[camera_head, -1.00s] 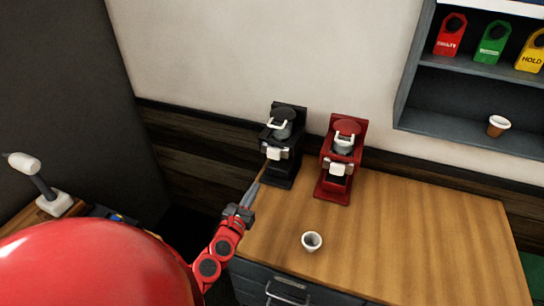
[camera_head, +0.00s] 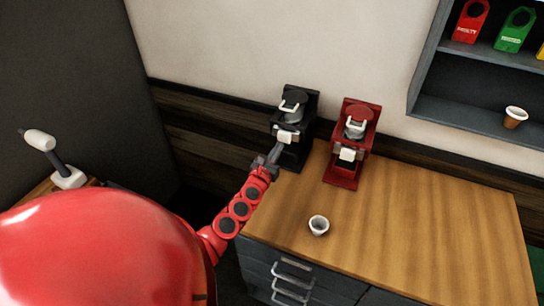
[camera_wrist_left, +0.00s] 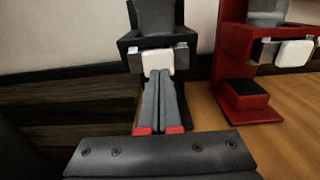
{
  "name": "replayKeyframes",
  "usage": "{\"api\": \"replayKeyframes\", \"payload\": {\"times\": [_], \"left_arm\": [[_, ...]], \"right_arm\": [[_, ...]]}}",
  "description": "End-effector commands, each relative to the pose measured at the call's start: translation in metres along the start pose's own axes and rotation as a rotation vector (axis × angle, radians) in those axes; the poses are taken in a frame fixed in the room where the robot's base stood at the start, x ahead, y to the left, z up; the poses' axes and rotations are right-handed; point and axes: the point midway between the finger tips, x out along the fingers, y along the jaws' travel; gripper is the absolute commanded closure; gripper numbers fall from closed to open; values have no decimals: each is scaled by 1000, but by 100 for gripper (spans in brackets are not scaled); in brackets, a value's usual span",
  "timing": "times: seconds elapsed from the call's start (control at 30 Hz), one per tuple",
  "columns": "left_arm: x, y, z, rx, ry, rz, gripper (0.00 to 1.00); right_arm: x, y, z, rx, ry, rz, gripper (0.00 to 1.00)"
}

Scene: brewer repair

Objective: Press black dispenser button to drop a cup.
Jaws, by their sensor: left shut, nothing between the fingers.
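The black dispenser (camera_head: 296,105) stands at the back left of the wooden counter, and it also shows in the left wrist view (camera_wrist_left: 155,18). A white button-like plate (camera_wrist_left: 158,61) is on its front. My left gripper (camera_head: 278,149) is in front of this dispenser, shut and empty. In the left wrist view its fingertips (camera_wrist_left: 160,74) meet the lower edge of the white plate; I cannot tell whether they touch it. A white cup (camera_head: 318,225) stands on the counter's front left part. My right gripper is not in view.
A red dispenser (camera_head: 355,132) stands just right of the black one. A shelf (camera_head: 475,117) on the right wall holds colored tags and a brown cup (camera_head: 514,117). The right part of the counter (camera_head: 440,220) is clear. Drawers (camera_head: 292,278) are below it.

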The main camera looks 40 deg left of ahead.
Motion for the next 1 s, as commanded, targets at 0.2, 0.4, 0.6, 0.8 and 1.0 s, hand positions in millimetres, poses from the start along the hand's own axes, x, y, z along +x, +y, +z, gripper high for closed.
{"api": "replayKeyframes", "payload": {"times": [0.2, 0.4, 0.6, 0.8, 1.0], "left_arm": [[20, 0, 1, -3, -3, 1, 100], [27, 0, 0, 0, 0, 1, 100], [27, -1, 0, 0, 0, -1, 100], [33, -1, -4, 3, 0, -2, 100], [60, -2, -5, 4, -1, -5, 100]], "right_arm": [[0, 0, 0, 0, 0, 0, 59], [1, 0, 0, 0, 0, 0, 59], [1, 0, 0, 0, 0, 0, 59], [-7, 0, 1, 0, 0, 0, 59], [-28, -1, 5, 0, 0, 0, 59]]}}
